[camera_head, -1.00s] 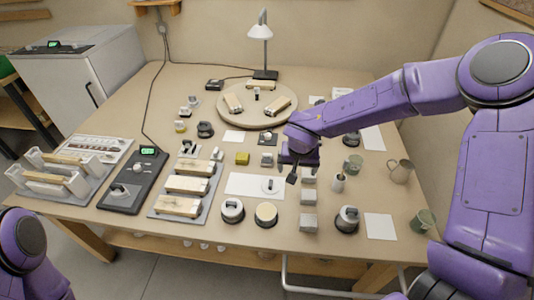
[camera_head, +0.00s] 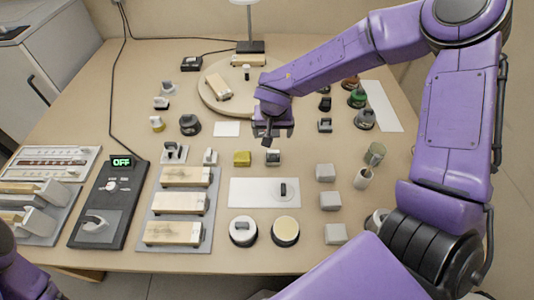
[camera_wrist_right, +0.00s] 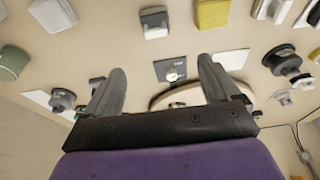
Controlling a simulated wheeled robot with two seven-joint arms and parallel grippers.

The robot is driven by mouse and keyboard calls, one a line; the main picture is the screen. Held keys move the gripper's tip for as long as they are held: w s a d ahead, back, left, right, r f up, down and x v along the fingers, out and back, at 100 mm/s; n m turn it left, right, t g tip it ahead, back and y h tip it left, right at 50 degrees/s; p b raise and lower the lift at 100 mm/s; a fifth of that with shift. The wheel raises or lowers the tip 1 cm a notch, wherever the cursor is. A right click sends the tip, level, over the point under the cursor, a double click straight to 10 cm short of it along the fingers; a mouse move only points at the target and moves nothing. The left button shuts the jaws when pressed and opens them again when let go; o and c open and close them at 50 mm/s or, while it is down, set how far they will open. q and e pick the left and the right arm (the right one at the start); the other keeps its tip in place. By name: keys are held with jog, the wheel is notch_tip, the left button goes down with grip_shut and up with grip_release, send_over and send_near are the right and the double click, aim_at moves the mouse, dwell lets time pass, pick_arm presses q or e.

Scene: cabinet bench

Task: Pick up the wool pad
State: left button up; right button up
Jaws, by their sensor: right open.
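My right gripper (camera_head: 272,140) is above the middle of the bench, its arm coming in from the right. Its two fingers (camera_wrist_right: 163,90) are apart with nothing between them. In the right wrist view a dark square with a small whitish round piece (camera_wrist_right: 171,70) lies below and beyond the fingertips; in the head view the gripper hides it. A round pad with a cream top (camera_head: 285,230) stands near the front edge. I cannot tell for certain which of these is the wool pad. My left gripper is out of view.
A yellow block (camera_head: 242,158) and a grey block (camera_head: 273,158) sit just in front of the gripper. A white plate (camera_head: 250,193) lies nearer. A round wooden turntable (camera_head: 215,105) is behind. Several cups and blocks stand to the right.

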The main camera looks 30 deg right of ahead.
jog(key=b, duration=0.3)
send_near(274, 151)
jog(key=f, duration=0.1)
jog(key=b+x, duration=0.1)
jog(key=x, duration=1)
jog(key=shift+w+b, duration=0.2)
jog(key=shift+b, duration=0.1)
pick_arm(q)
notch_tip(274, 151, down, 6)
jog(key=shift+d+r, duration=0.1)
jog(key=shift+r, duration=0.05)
pick_arm(e)
jog(key=shift+s, duration=0.1)
jog(key=c, duration=1.1)
jog(key=shift+c, duration=0.2)
jog(key=shift+r, duration=0.5)
jog(key=v, duration=0.3)
jog(key=shift+d+r+p, duration=0.1)
jog(key=shift+p, duration=0.3)
pick_arm(q)
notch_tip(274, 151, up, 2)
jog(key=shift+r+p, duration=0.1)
jog(key=shift+p, duration=0.65)
pick_arm(e)
jog(key=s+a+r, duration=0.2)
jog(key=s+r, duration=0.7)
jog(key=s, duration=0.4)
jog(key=shift+s, duration=0.2)
